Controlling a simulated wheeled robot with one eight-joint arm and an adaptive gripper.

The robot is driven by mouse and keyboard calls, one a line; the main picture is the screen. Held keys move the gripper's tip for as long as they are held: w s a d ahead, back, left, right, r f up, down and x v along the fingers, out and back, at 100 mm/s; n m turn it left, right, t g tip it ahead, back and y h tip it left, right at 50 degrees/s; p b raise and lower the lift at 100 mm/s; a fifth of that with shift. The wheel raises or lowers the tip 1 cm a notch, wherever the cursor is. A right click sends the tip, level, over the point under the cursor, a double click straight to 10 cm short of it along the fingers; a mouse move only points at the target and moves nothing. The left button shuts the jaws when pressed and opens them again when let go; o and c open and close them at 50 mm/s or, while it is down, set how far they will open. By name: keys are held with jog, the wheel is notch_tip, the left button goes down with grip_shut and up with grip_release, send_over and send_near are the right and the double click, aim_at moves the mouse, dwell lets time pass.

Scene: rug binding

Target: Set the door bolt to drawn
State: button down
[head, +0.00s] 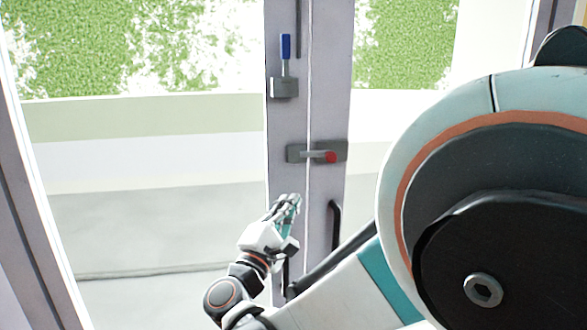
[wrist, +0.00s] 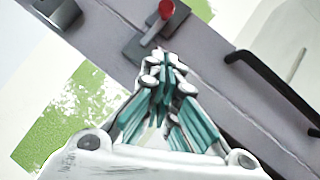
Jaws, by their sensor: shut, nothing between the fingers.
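The door bolt (head: 312,154) is a grey horizontal bar on grey plates across the seam between two door leaves, with a red knob (head: 331,157) at its right end. In the wrist view the red knob (wrist: 166,9) is at the top, above a dark grey plate (wrist: 138,50). My gripper (head: 293,199) is below the bolt in the head view, shut and empty. In the wrist view my gripper's fingertips (wrist: 166,58) overlap the plate's lower edge; I cannot tell whether they touch it.
A blue-handled lever (head: 285,47) stands upright on a grey block (head: 284,88) above the bolt. A black pull handle (head: 335,222) is on the right leaf below it; it also shows in the wrist view (wrist: 270,75). Glass panes lie either side. My arm fills the right.

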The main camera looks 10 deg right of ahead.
jog(key=shift+a, duration=0.25)
jog(key=b, duration=0.2)
send_near(322, 157)
jog(key=w+a, duration=0.1)
jog(key=w, duration=0.2)
jog(key=shift+w+d+r, duration=0.1)
jog(key=shift+d+r, duration=0.3)
jog(key=shift+d, duration=0.4)
jog(key=shift+w+d+r, duration=0.1)
jog(key=shift+d+r, duration=0.25)
jog(key=shift+d, duration=0.45)
